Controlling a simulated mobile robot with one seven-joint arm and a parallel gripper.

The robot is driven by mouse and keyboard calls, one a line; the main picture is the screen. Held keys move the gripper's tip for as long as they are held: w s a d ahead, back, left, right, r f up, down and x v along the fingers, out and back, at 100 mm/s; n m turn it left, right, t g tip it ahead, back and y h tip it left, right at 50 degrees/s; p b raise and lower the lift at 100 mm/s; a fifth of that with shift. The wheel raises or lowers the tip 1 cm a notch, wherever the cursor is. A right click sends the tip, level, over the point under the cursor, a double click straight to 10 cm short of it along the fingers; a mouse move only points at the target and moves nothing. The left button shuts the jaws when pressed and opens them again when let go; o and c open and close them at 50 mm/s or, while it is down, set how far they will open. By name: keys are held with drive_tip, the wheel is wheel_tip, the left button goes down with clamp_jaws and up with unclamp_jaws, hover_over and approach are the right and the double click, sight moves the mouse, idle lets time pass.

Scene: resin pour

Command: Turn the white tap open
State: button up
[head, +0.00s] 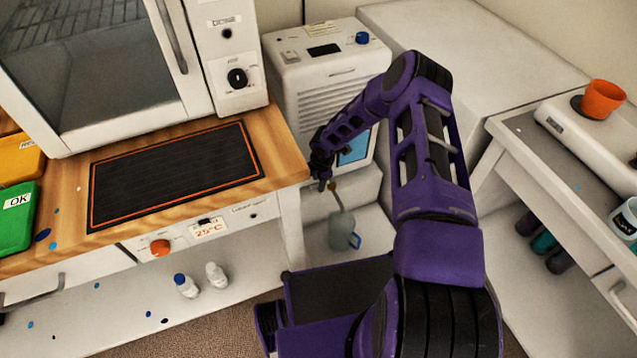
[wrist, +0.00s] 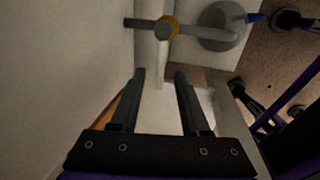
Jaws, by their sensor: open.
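The tap (wrist: 165,27) shows at the top of the wrist view as a grey-white fitting with a brass-coloured ring and a short bar to its left. In the head view only a small brass-coloured part (head: 333,187) shows below my gripper (head: 322,182). In the wrist view my gripper (wrist: 160,75) is open, with nothing between its fingers. The tap lies beyond the fingertips, apart from them. Whether the tap is open or closed I cannot tell.
A grey jug (head: 343,232) with a blue handle stands below the tap. A white machine (head: 312,78) stands behind my gripper. The wooden worktop (head: 285,165) with a dark mat (head: 175,175) is left, a white bench (head: 520,135) right.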

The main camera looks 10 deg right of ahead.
drive_tip(key=shift+f, duration=0.4)
drive_tip(key=shift+c, duration=0.3)
clamp_jaws()
idle(0.9)
